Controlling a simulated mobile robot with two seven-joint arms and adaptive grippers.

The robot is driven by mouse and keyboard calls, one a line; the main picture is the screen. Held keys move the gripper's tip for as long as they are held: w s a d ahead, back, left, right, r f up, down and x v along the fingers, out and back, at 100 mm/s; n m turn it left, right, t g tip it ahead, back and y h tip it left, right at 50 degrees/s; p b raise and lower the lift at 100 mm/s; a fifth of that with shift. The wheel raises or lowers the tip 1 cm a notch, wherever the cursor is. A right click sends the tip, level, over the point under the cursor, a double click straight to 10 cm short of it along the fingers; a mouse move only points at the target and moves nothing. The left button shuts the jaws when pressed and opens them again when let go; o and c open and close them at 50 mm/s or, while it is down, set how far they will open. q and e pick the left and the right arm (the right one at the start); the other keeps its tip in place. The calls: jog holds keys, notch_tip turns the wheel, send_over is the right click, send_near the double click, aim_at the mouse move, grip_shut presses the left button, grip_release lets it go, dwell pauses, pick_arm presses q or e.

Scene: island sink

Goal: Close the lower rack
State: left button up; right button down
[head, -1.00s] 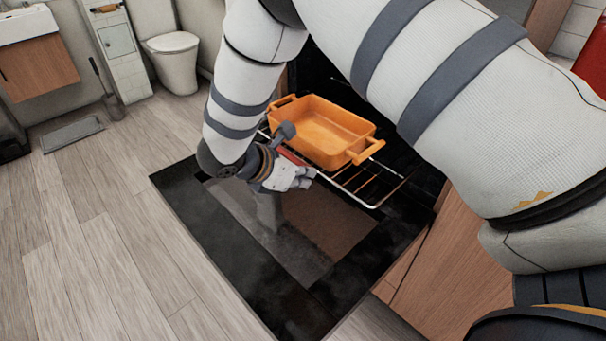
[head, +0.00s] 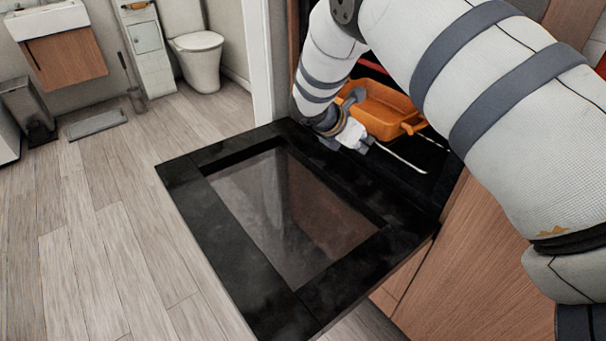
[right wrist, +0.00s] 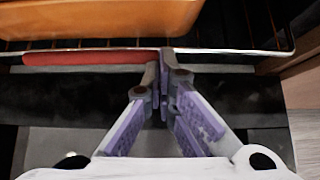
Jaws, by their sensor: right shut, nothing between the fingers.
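The wire oven rack (head: 406,160) holds an orange baking dish (head: 383,106) and sits mostly inside the oven, its front rail near the opening. In the right wrist view the rack's front rail (right wrist: 225,50) crosses the top, with the dish (right wrist: 100,18) above it. My right gripper (head: 364,144) is at the rack's front edge, over the inner end of the open oven door. Its fingers (right wrist: 164,56) are closed together and empty, at the rail; I cannot tell whether they touch it. My arm hides part of the rack and dish. My left gripper is out of view.
The oven door (head: 195,205) is folded down flat, with a glass pane (head: 290,205). A red bar (right wrist: 90,58) lies just under the rail. Wooden cabinet fronts (head: 450,265) stand at the right. The floor (head: 110,220) at left is open.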

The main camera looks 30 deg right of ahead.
jog(key=d, duration=0.5)
jog(key=d+b, duration=0.1)
jog(key=d, duration=0.2)
jog(key=shift+w, duration=0.3)
jog(key=shift+d, duration=0.25)
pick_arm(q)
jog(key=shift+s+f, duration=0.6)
pick_arm(e)
jog(key=shift+d+r, duration=0.1)
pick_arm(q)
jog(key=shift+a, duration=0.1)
pick_arm(e)
jog(key=shift+r, duration=0.15)
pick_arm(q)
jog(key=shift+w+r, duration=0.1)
